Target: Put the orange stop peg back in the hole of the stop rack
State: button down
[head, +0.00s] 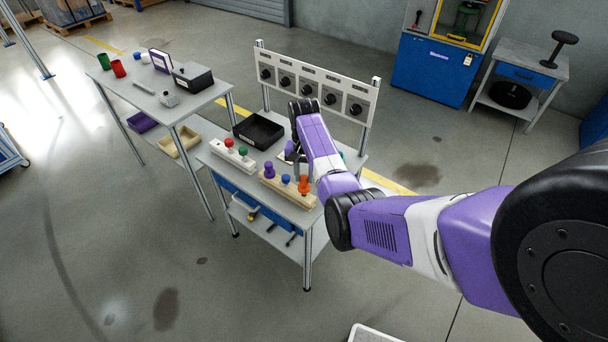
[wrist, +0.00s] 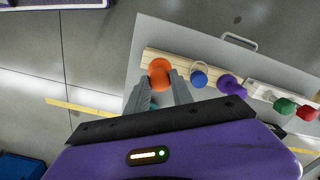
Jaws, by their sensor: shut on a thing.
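The orange stop peg (head: 304,187) is at the right end of the wooden stop rack (head: 278,188) in the head view. In the wrist view, the orange peg's round head (wrist: 160,74) sits between the two fingertips of my gripper (wrist: 159,86), which is shut on it. The peg is over the left end of the wooden rack (wrist: 179,62) there. I cannot tell whether its shank is in the hole, because the head and fingers hide it. A blue peg (head: 285,179) and a purple peg (head: 268,170) stand in the same rack.
A white rack (head: 236,158) with a red and a green knob stands to the left on the bench. A black tray (head: 258,131) lies behind. A panel with several dials (head: 308,90) rises at the bench's back. Another table (head: 188,103) stands left.

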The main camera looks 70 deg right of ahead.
jog(key=shift+f+b, duration=1.05)
jog(key=shift+f, duration=0.6)
jog(key=c, duration=1)
grip_release()
jog(key=shift+c, duration=0.2)
notch_tip(320, 180, up, 8)
jog(key=shift+f, duration=0.1)
